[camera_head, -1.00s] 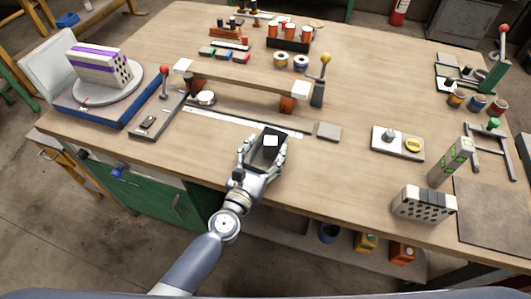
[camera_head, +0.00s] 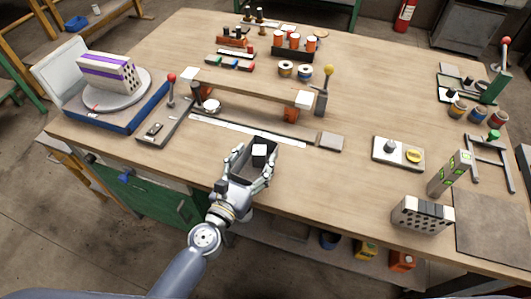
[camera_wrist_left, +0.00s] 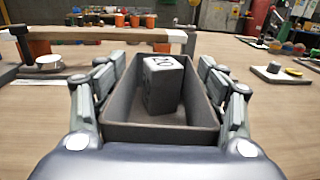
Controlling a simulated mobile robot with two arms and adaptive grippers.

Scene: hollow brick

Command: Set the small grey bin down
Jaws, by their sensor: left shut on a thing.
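The small grey bin (camera_head: 243,161) is near the front edge of the workbench (camera_head: 330,195), in front of a long white strip. My left gripper (camera_head: 253,172) is shut on it, with fingers on both sides. In the left wrist view the bin (camera_wrist_left: 160,132) sits between the finger pads, and a grey block with a white, marked top (camera_wrist_left: 163,85) stands inside it. The bin looks about level. I cannot tell whether its base touches the bench. My right gripper is not in view.
A raised wooden bar (camera_head: 245,86) on blocks stands behind the bin. A flat grey square (camera_head: 330,142) lies to its right, and a lever plate (camera_head: 165,130) to its left. A holed brick (camera_head: 422,215) stands at the right front. The bench between is clear.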

